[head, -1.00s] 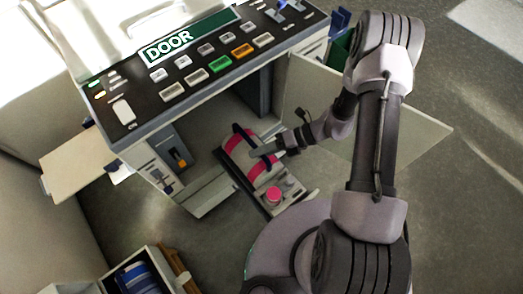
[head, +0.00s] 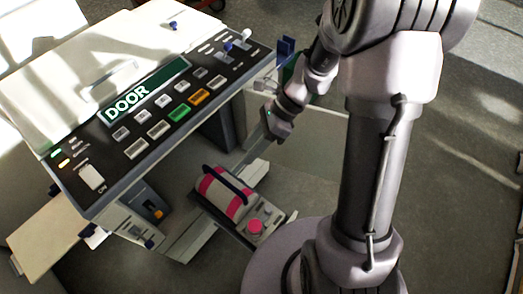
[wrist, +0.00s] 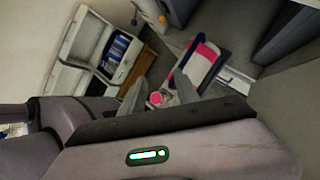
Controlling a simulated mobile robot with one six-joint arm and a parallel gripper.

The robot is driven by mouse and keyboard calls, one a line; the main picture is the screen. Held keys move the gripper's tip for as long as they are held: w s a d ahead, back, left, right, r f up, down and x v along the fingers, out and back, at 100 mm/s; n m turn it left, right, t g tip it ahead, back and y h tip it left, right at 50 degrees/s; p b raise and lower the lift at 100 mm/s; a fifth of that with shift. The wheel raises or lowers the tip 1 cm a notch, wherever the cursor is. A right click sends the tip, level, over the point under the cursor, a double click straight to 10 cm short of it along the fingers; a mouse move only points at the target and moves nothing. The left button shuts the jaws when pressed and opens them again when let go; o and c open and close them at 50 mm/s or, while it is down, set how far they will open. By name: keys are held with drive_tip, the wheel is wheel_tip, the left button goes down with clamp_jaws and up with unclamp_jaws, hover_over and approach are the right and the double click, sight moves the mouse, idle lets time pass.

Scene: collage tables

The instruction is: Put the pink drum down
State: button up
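The pink drum (head: 219,194), a white cylinder with pink bands and a dark strap, lies in a grey cradle (head: 268,219) with a pink knob (head: 255,227), low in front of the machine. The drum also shows in the wrist view (wrist: 203,58), right of the fingers, with the pink knob (wrist: 156,98) seen between them. My gripper (head: 250,150) is above and behind the drum, apart from it. Its two fingers (wrist: 158,93) stand spread with nothing held between them. The drum's underside is hidden.
The machine's button panel (head: 165,115) with a DOOR display overhangs the left side. An open door panel (head: 310,140) stands behind my arm. In the wrist view, an open white box (wrist: 85,45) holds blue items. Grey floor is clear at the right.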

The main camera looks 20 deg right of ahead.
drive_tip(key=s+r+n+t+h, duration=0.3)
drive_tip(key=s+r+n, duration=0.3)
drive_tip(key=r+n, duration=0.2)
drive_tip(key=s+r+n+t+h, duration=0.2)
drive_tip(key=s+r+n+t, duration=0.2)
drive_tip(key=r+n, duration=0.5)
drive_tip(key=shift+s+d+r+h, duration=0.15)
drive_tip(key=shift+s+r+h, duration=0.25)
drive_tip(key=shift+s+r, duration=0.45)
drive_tip(key=shift+s+f, duration=0.15)
drive_tip(key=shift+f, duration=0.1)
